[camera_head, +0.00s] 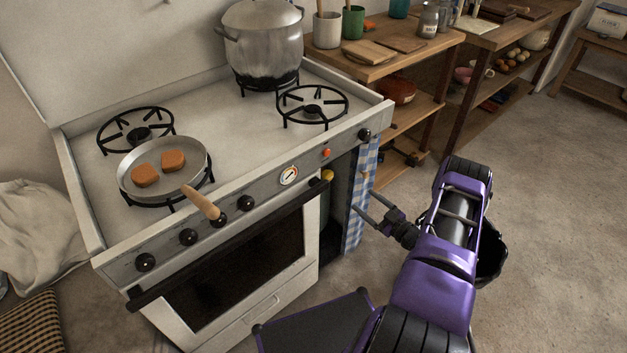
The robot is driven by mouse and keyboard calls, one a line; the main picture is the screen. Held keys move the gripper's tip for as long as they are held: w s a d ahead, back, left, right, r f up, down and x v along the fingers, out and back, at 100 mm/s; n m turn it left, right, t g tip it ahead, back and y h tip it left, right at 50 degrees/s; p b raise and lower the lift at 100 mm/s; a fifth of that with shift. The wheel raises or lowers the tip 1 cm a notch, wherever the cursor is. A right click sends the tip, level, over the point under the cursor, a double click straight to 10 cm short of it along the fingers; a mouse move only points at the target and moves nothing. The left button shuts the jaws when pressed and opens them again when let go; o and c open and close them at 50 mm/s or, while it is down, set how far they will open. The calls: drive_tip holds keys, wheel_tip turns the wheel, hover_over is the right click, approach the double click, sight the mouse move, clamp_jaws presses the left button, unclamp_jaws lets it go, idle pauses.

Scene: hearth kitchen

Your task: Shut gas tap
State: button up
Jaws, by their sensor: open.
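A small yellow rounded part (328,175) shows in the dark opening at the right end of the stove, under the control panel. A small tan piece (366,175) shows against the blue checked curtain (361,205). I cannot tell for sure which of the two is the gas tap, or how it is turned. My gripper (361,202) is open and empty, its two thin fingers pointing left toward the curtain, just below the tan piece. I cannot tell whether a fingertip touches the cloth.
The white stove (222,85) carries a frying pan (135,186) with two brown pieces, its handle (201,202) over the front edge, and a large pot (262,42). A wooden shelf unit (385,62) stands right of the stove. The floor (560,190) at right is clear.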

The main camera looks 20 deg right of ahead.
sight(330, 177)
drive_tip(key=x, duration=0.5)
drive_tip(key=b+x, duration=0.1)
drive_tip(key=x, duration=0.5)
drive_tip(key=a+x, duration=0.1)
drive_tip(key=x, duration=0.5)
drive_tip(key=shift+a+r+b, duration=0.1)
drive_tip(key=shift+b, duration=0.3)
clamp_jaws()
